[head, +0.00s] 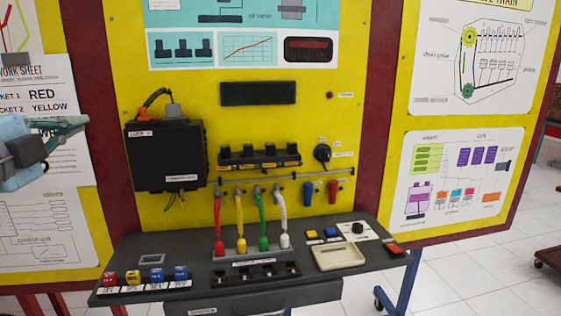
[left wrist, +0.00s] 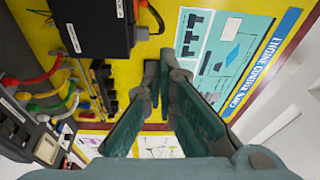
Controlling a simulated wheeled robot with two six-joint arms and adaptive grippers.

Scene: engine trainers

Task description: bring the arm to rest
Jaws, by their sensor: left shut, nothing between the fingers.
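My left gripper (head: 74,124) is at the left edge of the head view, in front of the white work sheet. It is shut and empty, with its fingers pointing right. In the left wrist view its two green fingers (left wrist: 156,88) meet near the middle with nothing between them. The yellow trainer panel lies beyond them, and they appear apart from it. My right gripper is in neither view.
A black box (head: 166,156) hangs on the yellow panel, right of my left gripper. Below, the dark shelf (head: 215,293) carries coloured plugs (head: 241,245), several small blocks (head: 133,277) and a beige tray (head: 338,257).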

